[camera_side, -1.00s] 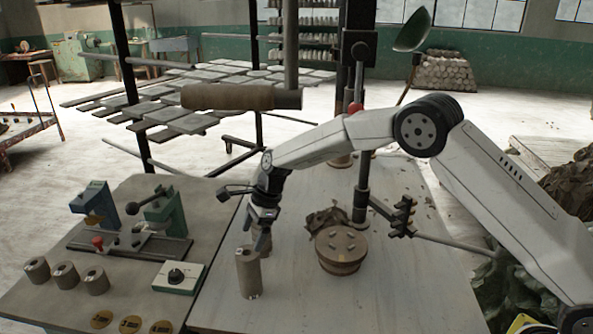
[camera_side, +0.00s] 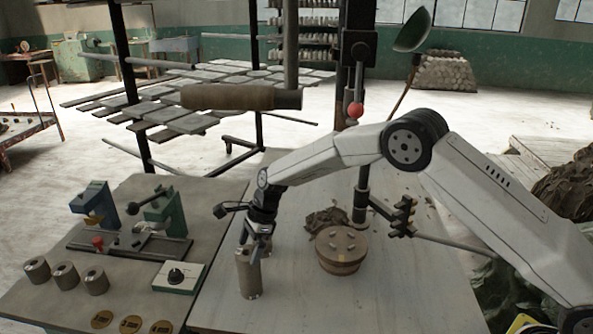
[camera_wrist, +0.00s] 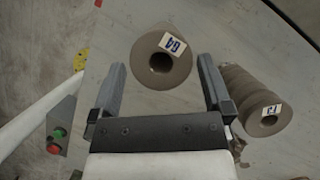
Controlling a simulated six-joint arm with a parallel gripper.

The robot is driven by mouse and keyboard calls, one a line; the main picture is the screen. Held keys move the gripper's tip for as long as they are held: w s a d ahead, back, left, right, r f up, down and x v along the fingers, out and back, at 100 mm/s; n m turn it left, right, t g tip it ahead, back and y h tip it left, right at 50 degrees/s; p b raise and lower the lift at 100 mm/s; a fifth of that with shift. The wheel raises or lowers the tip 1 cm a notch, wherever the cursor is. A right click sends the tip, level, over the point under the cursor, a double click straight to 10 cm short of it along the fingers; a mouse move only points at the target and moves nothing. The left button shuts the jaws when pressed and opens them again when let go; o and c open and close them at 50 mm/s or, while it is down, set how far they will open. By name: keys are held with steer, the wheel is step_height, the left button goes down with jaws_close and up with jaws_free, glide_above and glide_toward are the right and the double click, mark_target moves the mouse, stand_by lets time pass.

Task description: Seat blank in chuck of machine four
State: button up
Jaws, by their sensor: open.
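A grey-brown cylindrical blank (camera_side: 249,275) stands upright on the pale table in the side view. In the wrist view my open gripper (camera_wrist: 162,68) has one finger on either side of the blank, with gaps visible. I cannot tell which fixture is machine four or its chuck.
A round wooden block with pegs (camera_side: 341,248) stands right of the gripper.

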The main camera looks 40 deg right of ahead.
mark_target(249, 272)
steer(key=shift+x, duration=2.3)
steer(key=shift+d, duration=0.1)
jaws_close()
steer(key=shift+w, duration=0.1)
